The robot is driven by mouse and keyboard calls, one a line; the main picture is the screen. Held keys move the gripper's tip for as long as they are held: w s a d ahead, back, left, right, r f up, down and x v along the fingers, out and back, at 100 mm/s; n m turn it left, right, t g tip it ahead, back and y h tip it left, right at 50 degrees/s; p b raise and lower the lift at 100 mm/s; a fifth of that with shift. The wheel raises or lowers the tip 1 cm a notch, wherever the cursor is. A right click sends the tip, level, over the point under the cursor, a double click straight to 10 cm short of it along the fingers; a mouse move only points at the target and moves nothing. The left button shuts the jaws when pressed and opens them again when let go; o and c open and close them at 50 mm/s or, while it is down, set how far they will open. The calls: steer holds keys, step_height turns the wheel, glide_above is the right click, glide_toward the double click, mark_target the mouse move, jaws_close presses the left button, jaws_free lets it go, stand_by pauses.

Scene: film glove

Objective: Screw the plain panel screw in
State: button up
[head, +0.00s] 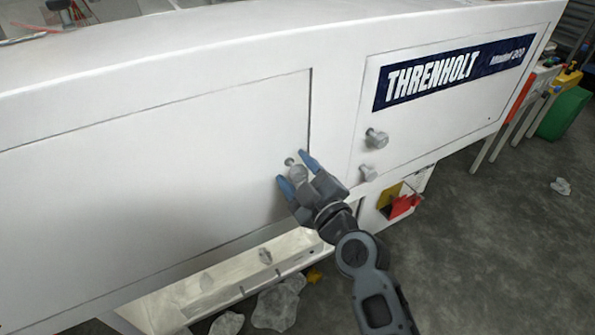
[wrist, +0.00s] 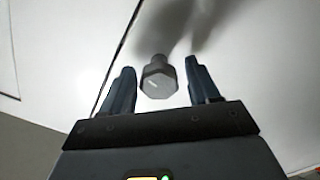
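The plain white panel (head: 170,165) fills the left of the head view. In the wrist view the screw (wrist: 159,80) has a hexagonal head and a shank towards the white surface. My gripper (head: 298,175) is at the screw, with a blue finger on each side. In the wrist view my gripper (wrist: 160,88) is open, with gaps between the fingers and the head. How deep the screw sits cannot be told.
A second panel with a THRENHOLT label (head: 455,68) lies to the right, with two grey knobs or screws (head: 376,138) (head: 367,172) sticking out. Clear plastic (head: 277,305) lies underneath. A green bin (head: 564,113) stands far right.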

steer(key=c, duration=0.9)
steer(key=shift+m, duration=0.3)
